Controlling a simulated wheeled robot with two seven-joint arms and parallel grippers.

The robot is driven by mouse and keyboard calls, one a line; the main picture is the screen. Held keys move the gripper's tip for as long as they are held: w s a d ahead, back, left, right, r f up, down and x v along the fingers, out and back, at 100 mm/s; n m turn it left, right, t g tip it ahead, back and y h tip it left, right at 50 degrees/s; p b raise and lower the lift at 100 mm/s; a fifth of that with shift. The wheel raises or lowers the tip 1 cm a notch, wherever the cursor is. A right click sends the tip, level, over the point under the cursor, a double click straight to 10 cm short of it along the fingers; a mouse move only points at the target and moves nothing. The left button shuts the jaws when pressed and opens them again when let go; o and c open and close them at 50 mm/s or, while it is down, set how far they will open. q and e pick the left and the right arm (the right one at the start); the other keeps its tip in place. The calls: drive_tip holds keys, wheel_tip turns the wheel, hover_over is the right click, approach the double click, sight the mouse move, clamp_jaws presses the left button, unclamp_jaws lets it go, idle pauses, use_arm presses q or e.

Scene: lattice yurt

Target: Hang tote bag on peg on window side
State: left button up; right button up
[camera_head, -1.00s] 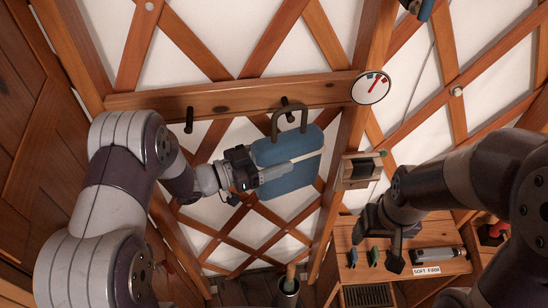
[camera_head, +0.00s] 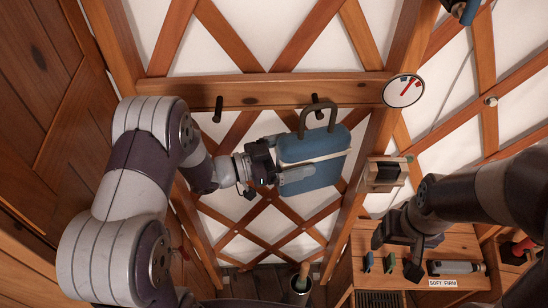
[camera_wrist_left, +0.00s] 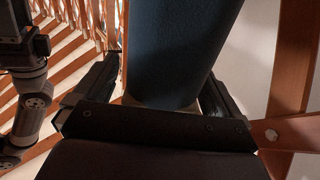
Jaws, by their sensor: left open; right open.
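The blue tote bag (camera_head: 325,145) hangs against the lattice wall, its dark handle loop up at the right peg (camera_head: 316,100) on the wooden rail. The loop appears to be around that peg, though exact contact is hard to tell. A second peg (camera_head: 218,108) to the left is bare. My left gripper (camera_head: 300,178) is open at the bag's lower left, one finger across its front. In the left wrist view the bag (camera_wrist_left: 165,45) stands between the two spread fingers. My right gripper (camera_head: 397,250) is open and empty above the wooden cabinet, right of the bag.
A round dial (camera_head: 403,90) is at the rail's right end, with a small wooden box (camera_head: 386,171) below it. The cabinet (camera_head: 450,241) holds small items and a "SOFT FIRM" label (camera_head: 442,283). A metal pot (camera_head: 300,284) stands below the bag.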

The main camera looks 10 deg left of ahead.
use_arm(q)
drive_tip(key=b+v, duration=0.4)
drive_tip(key=v, duration=0.7)
drive_tip(key=shift+a, duration=0.25)
drive_tip(key=shift+s+f, duration=0.1)
